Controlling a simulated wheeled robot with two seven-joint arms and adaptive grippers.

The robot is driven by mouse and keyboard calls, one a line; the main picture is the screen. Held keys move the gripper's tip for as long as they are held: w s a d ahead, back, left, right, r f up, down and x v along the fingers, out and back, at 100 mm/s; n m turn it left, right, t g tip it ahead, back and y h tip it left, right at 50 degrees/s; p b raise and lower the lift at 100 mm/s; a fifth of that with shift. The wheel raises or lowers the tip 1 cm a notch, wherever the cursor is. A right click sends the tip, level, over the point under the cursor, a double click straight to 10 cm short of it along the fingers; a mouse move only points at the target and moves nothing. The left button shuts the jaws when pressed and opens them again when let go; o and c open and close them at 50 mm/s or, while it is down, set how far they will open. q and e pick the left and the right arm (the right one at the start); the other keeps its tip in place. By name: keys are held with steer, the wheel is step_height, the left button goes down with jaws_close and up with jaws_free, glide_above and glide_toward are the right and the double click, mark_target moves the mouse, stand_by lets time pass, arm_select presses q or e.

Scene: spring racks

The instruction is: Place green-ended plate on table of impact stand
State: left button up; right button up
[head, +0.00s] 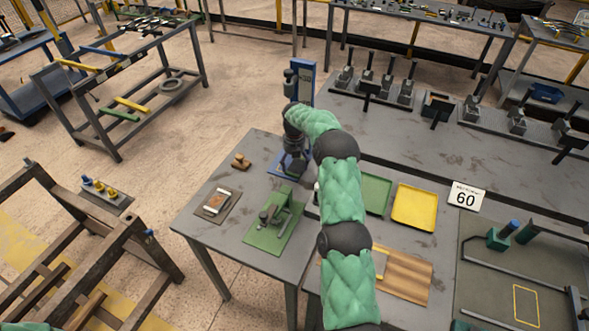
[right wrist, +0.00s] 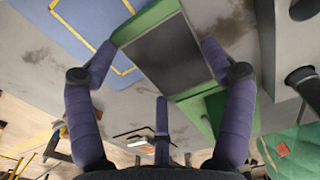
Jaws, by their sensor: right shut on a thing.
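The green-ended plate (right wrist: 165,55) is a dark slab with a green strip at each end. In the right wrist view it lies between the purple fingers of my right gripper (right wrist: 160,48), which is shut on it. In the head view my right gripper (head: 292,148) points down in front of the blue column of the impact stand (head: 303,78); I cannot make out the plate there. A blue surface with yellow outlines (right wrist: 85,35) lies beside and beyond the plate in the wrist view; whether plate and surface touch is unclear. My left gripper is out of view.
A green fixture (head: 275,220), a small framed tray (head: 217,203) and a brown block (head: 240,162) stand on the grey table (head: 200,228). Right of my arm are a green tray (head: 376,192), a yellow tray (head: 414,207) and a wooden board (head: 408,277).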

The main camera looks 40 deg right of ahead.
mark_target(294, 165)
step_height(294, 165, down, 4)
steer(key=shift+r+b, duration=0.25)
steer(key=shift+b, duration=0.75)
steer(key=shift+r, duration=0.15)
steer(key=o, duration=1.6)
steer(key=shift+f, duration=0.2)
steer(key=shift+r, duration=0.1)
step_height(294, 165, up, 12)
steer(key=shift+p, duration=1.1)
